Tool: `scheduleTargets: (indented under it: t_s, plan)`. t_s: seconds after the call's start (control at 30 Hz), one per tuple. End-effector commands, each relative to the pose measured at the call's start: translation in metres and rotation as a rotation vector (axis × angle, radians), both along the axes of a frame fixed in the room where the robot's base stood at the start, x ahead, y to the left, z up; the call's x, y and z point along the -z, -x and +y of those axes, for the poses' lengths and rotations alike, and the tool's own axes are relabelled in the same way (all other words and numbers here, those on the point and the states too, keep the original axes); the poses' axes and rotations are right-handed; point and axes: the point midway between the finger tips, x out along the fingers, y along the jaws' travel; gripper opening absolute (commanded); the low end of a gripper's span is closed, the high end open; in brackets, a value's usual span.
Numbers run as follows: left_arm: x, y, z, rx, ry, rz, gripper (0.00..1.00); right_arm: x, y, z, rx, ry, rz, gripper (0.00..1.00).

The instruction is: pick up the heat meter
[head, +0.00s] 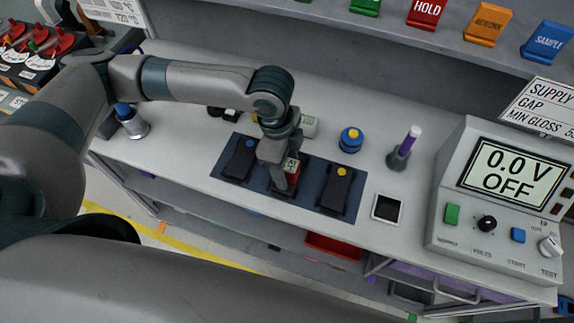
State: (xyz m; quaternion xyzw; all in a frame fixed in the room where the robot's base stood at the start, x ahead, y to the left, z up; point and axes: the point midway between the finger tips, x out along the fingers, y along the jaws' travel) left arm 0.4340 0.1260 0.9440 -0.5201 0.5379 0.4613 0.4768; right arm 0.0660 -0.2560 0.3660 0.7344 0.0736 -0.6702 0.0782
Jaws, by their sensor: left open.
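A dark blue mat (268,193) lies on the grey bench with several dark handheld devices on it. The left device (240,160) has a blue button, and the right device (337,188) has a yellow one. Between them is a device with a red part (291,171), mostly hidden by my left gripper (284,181). No readable label shows which one is the heat meter. My left gripper points down over the middle device, with its jaws open around or just above it; I cannot tell if they touch it. My right gripper is not in view.
A console reading "0.0 V OFF" (505,169) stands at the right. A purple-topped stick in a holder (403,151), a blue and yellow knob (351,140) and a small black-centred tray (387,208) are nearby. A metal cup (133,125) stands at the left.

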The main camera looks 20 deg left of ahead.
Motion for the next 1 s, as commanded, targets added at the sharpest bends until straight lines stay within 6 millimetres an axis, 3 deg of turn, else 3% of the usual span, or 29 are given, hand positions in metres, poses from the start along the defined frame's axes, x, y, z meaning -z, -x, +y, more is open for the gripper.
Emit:
scheduleTargets:
  t_s: [0.53, 0.73, 0.8, 1.0]
  plan:
    - [0.0052, 0.0001, -0.0008, 0.001, 0.001, 0.000, 0.55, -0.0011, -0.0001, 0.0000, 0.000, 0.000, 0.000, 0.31]
    - [0.0051, 0.0001, -0.0008, 0.001, 0.001, 0.000, 0.09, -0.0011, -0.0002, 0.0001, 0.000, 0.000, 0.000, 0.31]
    - [0.0049, 0.0000, -0.0009, 0.001, 0.001, -0.001, 0.03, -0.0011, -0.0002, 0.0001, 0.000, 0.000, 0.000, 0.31]
    - [0.0047, -0.0001, -0.0009, 0.001, 0.001, -0.001, 0.03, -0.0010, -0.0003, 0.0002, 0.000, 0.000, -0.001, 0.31]
